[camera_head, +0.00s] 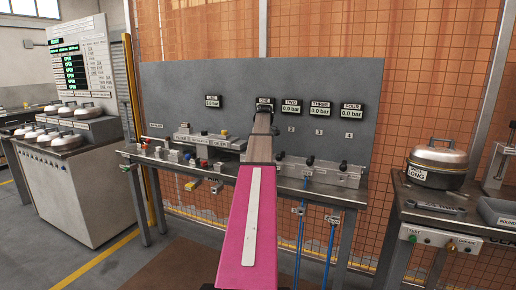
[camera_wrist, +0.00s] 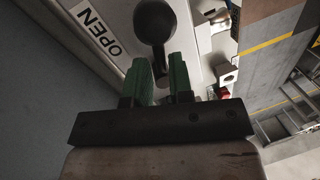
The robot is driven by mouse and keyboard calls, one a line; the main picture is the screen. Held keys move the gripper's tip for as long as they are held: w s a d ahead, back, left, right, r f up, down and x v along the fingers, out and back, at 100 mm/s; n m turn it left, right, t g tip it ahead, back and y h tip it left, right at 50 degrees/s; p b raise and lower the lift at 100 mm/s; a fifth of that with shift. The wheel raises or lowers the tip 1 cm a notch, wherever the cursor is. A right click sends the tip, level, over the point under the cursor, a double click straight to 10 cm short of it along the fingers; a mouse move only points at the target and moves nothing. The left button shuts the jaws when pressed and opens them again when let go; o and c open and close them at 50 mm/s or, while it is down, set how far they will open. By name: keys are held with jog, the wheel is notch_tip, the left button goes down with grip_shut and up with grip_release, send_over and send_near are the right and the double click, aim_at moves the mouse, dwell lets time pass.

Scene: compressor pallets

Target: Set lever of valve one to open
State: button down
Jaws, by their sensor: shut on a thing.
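In the wrist view the lever of valve one (camera_wrist: 155,22) has a rounded black end and a narrower dark stem. My gripper (camera_wrist: 164,62) has green fingers, one on each side of the stem, and is shut on the lever. A white label reading OPEN (camera_wrist: 98,30) is on the pale valve block, to the left of the lever's end. In the head view my arm and wrist cover valve one and my gripper's fingers. The gauge marked ONE (camera_head: 265,103) is partly hidden by my wrist.
A grey panel (camera_head: 340,80) carries gauges for line and several valves; TWO, THREE and FOUR read 0.0 bar. Other black valve levers (camera_head: 310,160) stand on the bench to the right. Small parts lie left. A silver pot (camera_head: 437,165) sits on the right-hand table.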

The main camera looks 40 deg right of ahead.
jog(key=shift+w+d+n, duration=0.25)
jog(key=shift+w+n, duration=0.05)
jog(key=shift+n, duration=0.5)
jog(key=c, duration=1.2)
grip_release()
jog(key=shift+a, duration=0.1)
